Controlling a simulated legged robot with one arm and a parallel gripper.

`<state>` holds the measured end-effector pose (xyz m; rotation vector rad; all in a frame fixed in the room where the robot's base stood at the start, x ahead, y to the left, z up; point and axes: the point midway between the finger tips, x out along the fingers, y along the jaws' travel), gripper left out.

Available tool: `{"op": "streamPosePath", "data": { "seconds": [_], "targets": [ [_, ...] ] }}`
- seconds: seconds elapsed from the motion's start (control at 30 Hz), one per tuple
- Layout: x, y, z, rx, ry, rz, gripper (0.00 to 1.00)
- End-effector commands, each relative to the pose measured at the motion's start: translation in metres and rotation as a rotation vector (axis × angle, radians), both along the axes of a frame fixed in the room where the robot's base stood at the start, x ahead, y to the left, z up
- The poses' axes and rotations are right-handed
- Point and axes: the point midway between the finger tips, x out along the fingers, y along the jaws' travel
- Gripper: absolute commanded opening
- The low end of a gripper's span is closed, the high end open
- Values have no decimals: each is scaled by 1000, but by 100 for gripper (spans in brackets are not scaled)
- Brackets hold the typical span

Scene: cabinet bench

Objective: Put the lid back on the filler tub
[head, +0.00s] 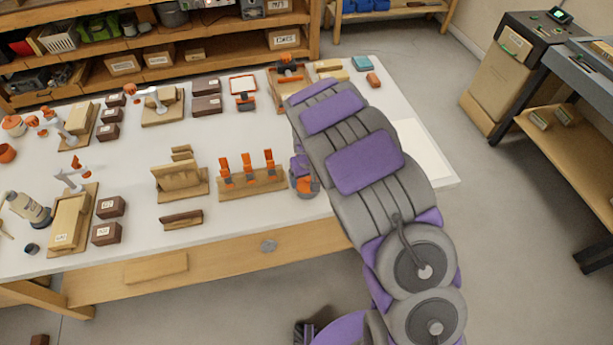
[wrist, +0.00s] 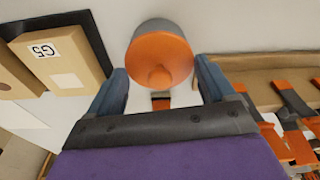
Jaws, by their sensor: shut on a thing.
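My gripper (wrist: 160,72) is shut on the orange lid (wrist: 158,62), a round cap with a central knob, held between the two blue-grey fingers. A grey round body, apparently the filler tub (wrist: 160,26), shows directly behind the lid in the wrist view. I cannot tell whether the lid sits fully on it or a gap lies between. In the head view the orange and grey piece (head: 308,185) is at the tip of my arm, near the table's front edge, partly hidden by the arm.
A wooden block holder (head: 180,180) and dark boxes (head: 111,207) lie further left. A box marked G5 (wrist: 60,65) shows in the wrist view. The white table's right end (head: 425,150) is mostly clear.

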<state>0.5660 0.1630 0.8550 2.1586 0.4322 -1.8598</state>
Motion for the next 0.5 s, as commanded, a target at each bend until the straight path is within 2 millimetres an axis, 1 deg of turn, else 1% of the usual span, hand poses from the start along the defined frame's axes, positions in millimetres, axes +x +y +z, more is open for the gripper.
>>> {"op": "streamPosePath", "data": {
  "seconds": [0.43, 0.47, 0.5],
  "targets": [
    [0, 0, 0, 0, 0, 0, 55],
    [0, 0, 0, 0, 0, 0, 85],
    [0, 0, 0, 0, 0, 0, 89]
  ]
}}
